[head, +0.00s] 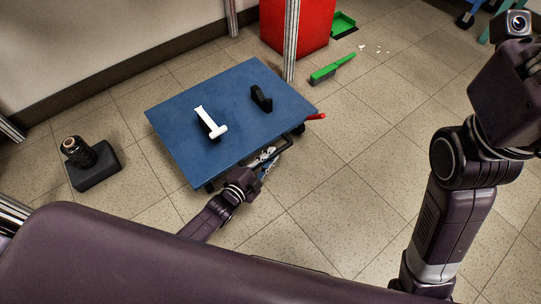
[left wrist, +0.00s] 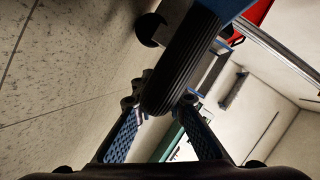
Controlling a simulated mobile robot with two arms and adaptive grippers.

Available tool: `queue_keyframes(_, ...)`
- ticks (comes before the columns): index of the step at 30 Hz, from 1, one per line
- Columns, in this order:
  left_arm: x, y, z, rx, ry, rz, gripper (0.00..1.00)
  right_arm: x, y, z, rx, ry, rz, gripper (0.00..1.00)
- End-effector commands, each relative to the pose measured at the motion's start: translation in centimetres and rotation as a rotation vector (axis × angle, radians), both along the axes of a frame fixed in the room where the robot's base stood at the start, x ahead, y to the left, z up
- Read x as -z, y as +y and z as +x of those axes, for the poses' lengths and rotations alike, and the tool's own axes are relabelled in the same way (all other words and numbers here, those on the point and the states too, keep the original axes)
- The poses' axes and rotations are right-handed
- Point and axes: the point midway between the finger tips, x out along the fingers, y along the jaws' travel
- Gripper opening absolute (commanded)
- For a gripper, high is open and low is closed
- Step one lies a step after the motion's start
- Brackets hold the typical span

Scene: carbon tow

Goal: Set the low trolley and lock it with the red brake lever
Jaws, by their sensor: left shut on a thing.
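The low trolley (head: 205,135) is a flat blue platform on the tiled floor, its edges slanted in the head view. The red brake lever (head: 316,117) pokes out at its right edge. My left gripper (head: 268,161) is at the trolley's near right side, shut on a black ribbed handle (left wrist: 182,62) that joins the trolley's edge. In the left wrist view both blue-padded fingers (left wrist: 160,108) close on the handle's end, and a blue trolley part (left wrist: 228,6) shows above. My right arm stands at the right; its fingers are not visible.
A white T-shaped piece (head: 211,123) and a black block (head: 261,99) are on the platform. A dark spool (head: 78,151) on a black base stands left. A red bin (head: 312,22), metal post (head: 291,45), green brush (head: 332,69) and dustpan (head: 343,24) are behind.

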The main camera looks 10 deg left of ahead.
Motion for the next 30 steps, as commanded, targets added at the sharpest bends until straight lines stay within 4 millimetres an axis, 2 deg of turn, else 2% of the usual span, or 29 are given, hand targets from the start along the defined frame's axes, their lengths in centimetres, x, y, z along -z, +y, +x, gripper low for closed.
queue_keyframes(9, 0.1, 0.1, 0.0, -0.001, 0.002, 0.000, 0.00, 0.0, 0.0, 0.0, 0.000, 0.001, 0.000, 0.32)
queue_keyframes(10, 0.1, 0.1, 0.0, -0.002, 0.002, 0.000, 0.14, 0.0, 0.0, 0.0, -0.001, 0.001, 0.000, 0.32)
queue_keyframes(15, 0.1, 0.1, 0.0, -0.001, 0.002, 0.000, 0.30, 0.0, 0.0, 0.1, -0.001, 0.002, -0.001, 0.32)
queue_keyframes(24, 0.0, 0.1, -0.2, -0.001, 0.000, 0.000, 0.30, 0.1, 0.0, 0.2, 0.001, 0.006, -0.001, 0.32)
queue_keyframes(30, -0.3, 0.8, -2.0, -0.001, 0.003, 0.001, 0.30, 0.1, 0.0, 0.1, 0.000, 0.004, 0.000, 0.32)
